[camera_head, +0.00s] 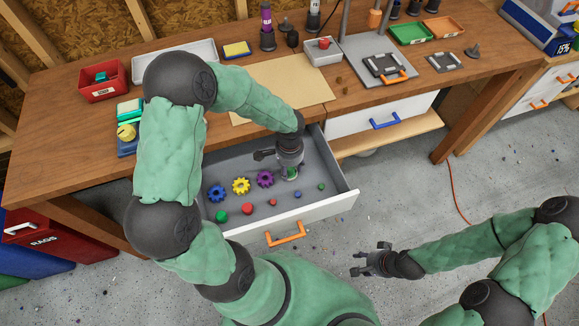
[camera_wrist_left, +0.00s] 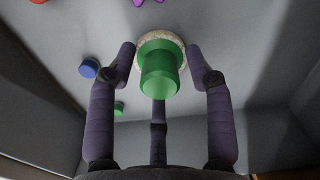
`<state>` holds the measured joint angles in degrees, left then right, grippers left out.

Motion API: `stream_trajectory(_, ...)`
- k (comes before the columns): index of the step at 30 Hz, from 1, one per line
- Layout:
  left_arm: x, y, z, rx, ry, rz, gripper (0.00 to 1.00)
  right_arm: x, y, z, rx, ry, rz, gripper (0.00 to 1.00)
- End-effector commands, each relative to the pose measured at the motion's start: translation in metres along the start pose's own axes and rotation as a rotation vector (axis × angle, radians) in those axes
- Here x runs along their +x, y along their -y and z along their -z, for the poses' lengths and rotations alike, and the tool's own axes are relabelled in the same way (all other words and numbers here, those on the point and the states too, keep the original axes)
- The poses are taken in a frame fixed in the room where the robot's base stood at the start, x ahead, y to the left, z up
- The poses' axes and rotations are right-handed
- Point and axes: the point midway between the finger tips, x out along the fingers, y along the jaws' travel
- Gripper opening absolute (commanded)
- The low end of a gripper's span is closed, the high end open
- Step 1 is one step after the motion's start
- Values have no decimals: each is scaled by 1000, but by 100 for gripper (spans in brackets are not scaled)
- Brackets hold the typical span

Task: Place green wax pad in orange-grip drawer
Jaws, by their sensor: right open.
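The orange-grip drawer (camera_head: 330,211) is pulled out below the bench, with its orange handle (camera_head: 285,233) at the front. The green wax pad (camera_head: 291,175) is inside it, at the right part of the floor, mostly covered by my gripper in the head view. In the left wrist view the pad (camera_wrist_left: 160,70) shows a green knob and a pale fuzzy rim. My left gripper (camera_head: 289,168) is over it, fingers spread around the knob with gaps on both sides. My right gripper (camera_head: 364,260) is open and empty above the floor, right of the drawer.
Blue (camera_head: 217,193), yellow (camera_head: 241,186) and purple (camera_head: 265,178) gears and several small round pieces lie in the drawer. A closed drawer with a blue handle (camera_head: 385,121) is to the right. A white tray (camera_head: 174,60) and a red bin (camera_head: 102,82) stand on the bench.

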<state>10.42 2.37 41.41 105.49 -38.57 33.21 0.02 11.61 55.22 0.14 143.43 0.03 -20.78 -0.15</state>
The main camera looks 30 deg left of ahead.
Motion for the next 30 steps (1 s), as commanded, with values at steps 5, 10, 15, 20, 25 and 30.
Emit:
stream_trajectory(5,0,0,0,0,0,0,55,0,0,0,0,0,0,45)
stream_trajectory(10,-3,0,0,0,0,0,55,-2,1,0,0,0,0,45)
stream_trajectory(15,-23,1,1,0,-4,3,55,-12,4,0,0,0,0,45)
stream_trajectory(20,-57,1,1,0,-4,3,55,-25,9,-1,0,0,0,45)
stream_trajectory(25,-90,0,0,0,-3,2,55,-36,13,-1,0,0,0,45)
stream_trajectory(30,-112,0,1,0,-2,1,55,-43,15,-2,0,0,0,45)
